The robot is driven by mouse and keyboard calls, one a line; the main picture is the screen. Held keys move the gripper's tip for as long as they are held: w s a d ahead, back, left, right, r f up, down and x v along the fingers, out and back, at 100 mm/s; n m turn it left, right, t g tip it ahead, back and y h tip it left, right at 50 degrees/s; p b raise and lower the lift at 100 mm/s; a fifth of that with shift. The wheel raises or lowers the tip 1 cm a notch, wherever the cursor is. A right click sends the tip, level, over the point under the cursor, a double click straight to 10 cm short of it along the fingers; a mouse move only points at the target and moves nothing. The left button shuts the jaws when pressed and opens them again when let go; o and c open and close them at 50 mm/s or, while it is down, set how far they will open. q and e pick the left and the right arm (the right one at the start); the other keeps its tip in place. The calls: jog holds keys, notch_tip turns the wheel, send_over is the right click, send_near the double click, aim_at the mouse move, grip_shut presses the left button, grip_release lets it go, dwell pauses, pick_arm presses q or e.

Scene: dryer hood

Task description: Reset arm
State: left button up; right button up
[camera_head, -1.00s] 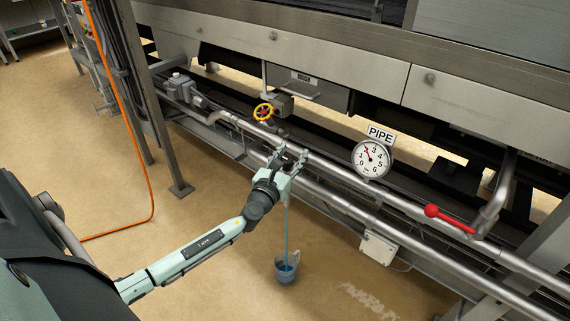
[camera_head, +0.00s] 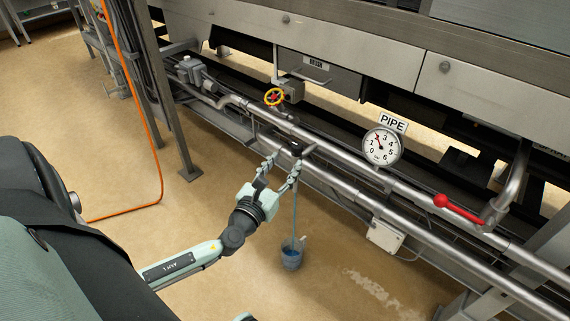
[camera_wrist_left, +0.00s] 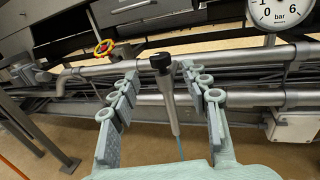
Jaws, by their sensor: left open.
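My left gripper (camera_head: 281,168) is open, with its fingers spread toward the pipework in the head view. In the left wrist view, its two fingers (camera_wrist_left: 160,76) stand on either side of a grey drain spout with a black top (camera_wrist_left: 166,88). I see no finger closed on the spout. The black top (camera_head: 296,149) shows at the pipe just beyond the fingertips in the head view. A thin blue stream (camera_head: 295,212) runs down from there into a bucket (camera_head: 292,255) on the floor. My right gripper is not in view.
A pressure gauge (camera_head: 382,146) marked PIPE and a red lever (camera_head: 459,208) are at right. An orange hose (camera_head: 161,170) and a steel post (camera_head: 187,160) stand left. Floor between is clear.

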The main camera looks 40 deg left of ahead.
pick_arm(q)
jog(key=s+a+f+n+g+y, duration=0.2)
jog(key=s+f+n+g, duration=0.3)
jog(key=n, duration=0.5)
jog(key=s+a+f+n+g+y, duration=0.2)
jog(key=s+f+n+g, duration=0.1)
jog(key=f+n, duration=0.55)
jog(key=s+d+f+n+g+h, duration=0.6)
jog(key=s+d+f+n, duration=0.5)
jog(key=s+d+n, duration=0.1)
jog(key=shift+d+n+g, duration=0.3)
jog(key=shift+d+n, duration=0.3)
jog(key=shift+n, duration=0.35)
